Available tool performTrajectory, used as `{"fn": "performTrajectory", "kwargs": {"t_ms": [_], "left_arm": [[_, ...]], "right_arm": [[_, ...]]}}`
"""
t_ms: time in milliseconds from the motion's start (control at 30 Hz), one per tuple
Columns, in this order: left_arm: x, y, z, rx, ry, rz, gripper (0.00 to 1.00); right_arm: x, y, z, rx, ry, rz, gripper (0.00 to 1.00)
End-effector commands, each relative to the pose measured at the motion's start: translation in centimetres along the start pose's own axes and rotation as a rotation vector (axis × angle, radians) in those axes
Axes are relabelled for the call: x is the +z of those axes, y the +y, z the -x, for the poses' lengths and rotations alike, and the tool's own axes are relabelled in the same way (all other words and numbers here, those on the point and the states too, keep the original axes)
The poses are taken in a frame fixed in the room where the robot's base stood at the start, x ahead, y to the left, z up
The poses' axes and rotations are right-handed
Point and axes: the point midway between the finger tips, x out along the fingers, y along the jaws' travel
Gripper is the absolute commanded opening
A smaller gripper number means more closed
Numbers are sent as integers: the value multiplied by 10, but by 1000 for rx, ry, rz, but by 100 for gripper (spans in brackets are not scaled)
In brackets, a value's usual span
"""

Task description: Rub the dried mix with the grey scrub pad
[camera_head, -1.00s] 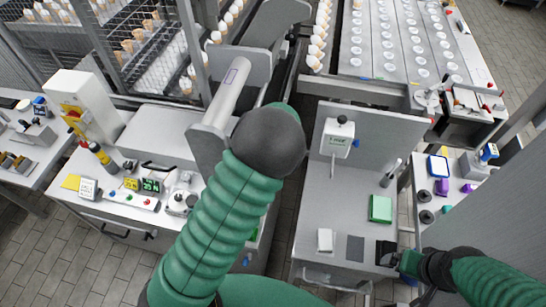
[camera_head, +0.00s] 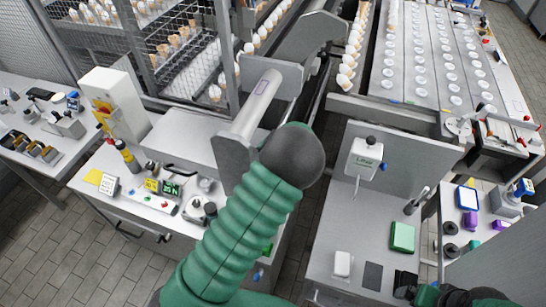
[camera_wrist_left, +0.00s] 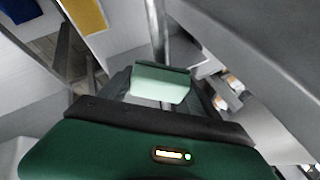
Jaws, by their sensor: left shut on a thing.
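In the left wrist view my left gripper (camera_wrist_left: 160,92) is shut on a pale green block (camera_wrist_left: 160,84), held between its dark fingers. Whether this is the scrub pad I cannot tell. In the head view my left gripper is hidden behind my own green arm. A flat dark grey square (camera_head: 373,275) lies on the right-hand bench; whether it is a pad or a patch is unclear. My right gripper (camera_head: 418,292) is at the bottom edge beside a dark item (camera_head: 405,283); its jaws cannot be made out. I cannot pick out the dried mix.
The left bench carries a yellow display (camera_head: 152,185) and a grey-lidded machine (camera_head: 180,140).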

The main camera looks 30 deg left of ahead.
Motion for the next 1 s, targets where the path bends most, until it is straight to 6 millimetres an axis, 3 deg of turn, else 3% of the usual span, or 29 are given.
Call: {"fn": "performTrajectory", "kwargs": {"t_ms": [1000], "left_arm": [[5,0,-11,0,1,1,34]], "right_arm": [[2,0,-8,0,0,0,94]]}}
